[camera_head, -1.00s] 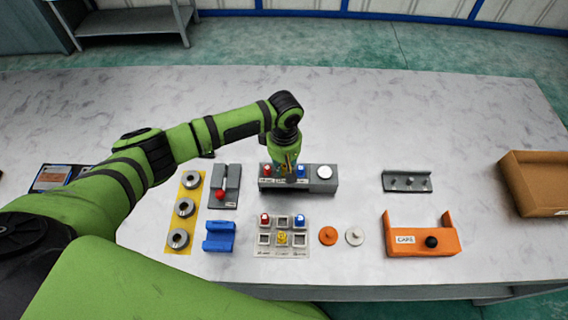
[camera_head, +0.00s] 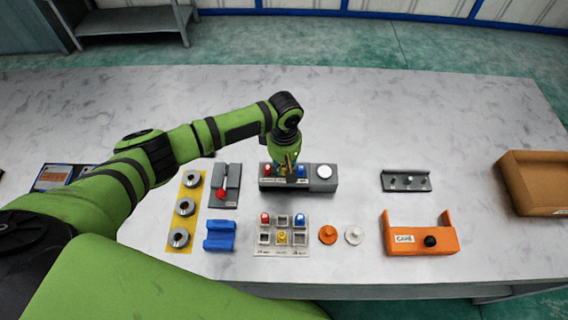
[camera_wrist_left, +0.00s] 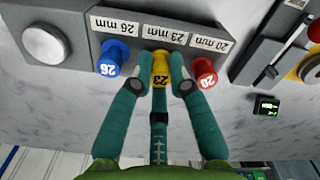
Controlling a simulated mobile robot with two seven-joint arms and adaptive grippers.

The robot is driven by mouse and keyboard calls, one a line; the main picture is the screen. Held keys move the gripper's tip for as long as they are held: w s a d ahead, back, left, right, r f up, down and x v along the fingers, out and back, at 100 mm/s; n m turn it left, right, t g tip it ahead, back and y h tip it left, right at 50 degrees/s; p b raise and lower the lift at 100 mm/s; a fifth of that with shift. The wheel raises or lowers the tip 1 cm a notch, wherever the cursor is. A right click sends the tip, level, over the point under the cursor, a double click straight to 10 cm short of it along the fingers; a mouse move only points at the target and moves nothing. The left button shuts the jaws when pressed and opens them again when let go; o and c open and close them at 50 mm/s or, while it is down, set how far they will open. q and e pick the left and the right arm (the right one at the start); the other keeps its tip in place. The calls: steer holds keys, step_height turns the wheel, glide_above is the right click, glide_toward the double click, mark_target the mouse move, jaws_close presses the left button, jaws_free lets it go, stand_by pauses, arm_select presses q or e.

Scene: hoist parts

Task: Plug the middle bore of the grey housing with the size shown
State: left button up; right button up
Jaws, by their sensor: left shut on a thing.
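A long grey block (camera_head: 330,187) stands mid-table. In the left wrist view this block (camera_wrist_left: 75,12) carries 20 mm, 23 mm and 26 mm labels. A red plug marked 20 (camera_wrist_left: 204,72) and a blue plug marked 26 (camera_wrist_left: 112,58) stand at its outer labels. My left gripper (camera_wrist_left: 159,85) is shut on the yellow plug marked 23 (camera_wrist_left: 159,62), between them, by the 23 mm label. I cannot tell whether that plug is fully seated. In the head view, my left gripper (camera_head: 291,176) hides part of the block. My right gripper is not in view.
A small display (camera_wrist_left: 267,105) with green digits, unreadable, stands near the block. Steel rings (camera_head: 179,237) lie on a yellow strip.

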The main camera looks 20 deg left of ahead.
arm_select(q)
steer(key=shift+f+p, duration=0.2)
steer(key=shift+p, duration=1)
stand_by(3.1)
steer(key=o, duration=0.9)
step_height(320, 180, up, 3)
steer(key=p, duration=0.3)
steer(key=shift+f, duration=0.1)
steer(key=shift+r+p, duration=0.5)
steer(key=shift+r, duration=1.6)
